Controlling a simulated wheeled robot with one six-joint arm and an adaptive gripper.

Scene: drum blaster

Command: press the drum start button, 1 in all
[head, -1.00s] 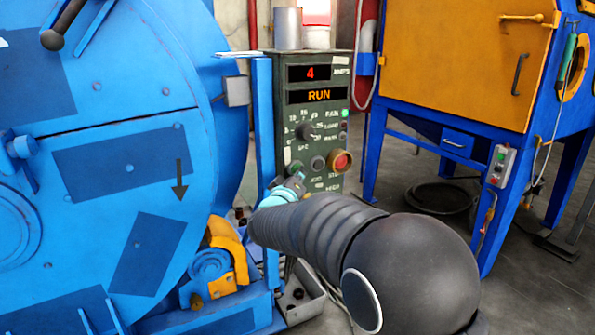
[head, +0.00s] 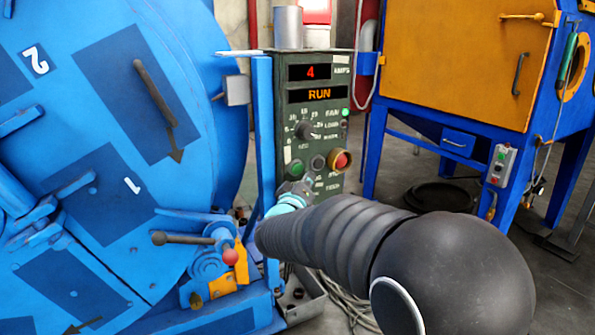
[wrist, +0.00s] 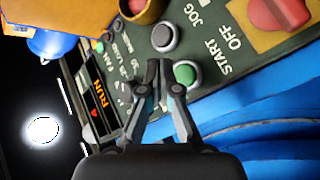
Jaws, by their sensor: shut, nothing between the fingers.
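The green start button (head: 295,168) sits at the lower left of the dark green control panel (head: 342,120). It also shows in the wrist view (wrist: 187,74), near the START label, just right of my fingertips. My gripper (head: 301,187) is just below the button in the head view. In the wrist view my gripper (wrist: 164,76) is shut and empty, its tips together between the green button and the grey button (wrist: 163,37). I cannot tell whether the tips touch the panel. The panel's display (head: 317,95) reads RUN, with a red 4 above it.
The large blue drum (head: 110,120) fills the left, with handles sticking out. A red button (head: 340,160) and a dial (head: 304,131) are also on the panel. A blue post (head: 263,130) stands at its left edge. A yellow and blue cabinet (head: 455,60) stands at the right.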

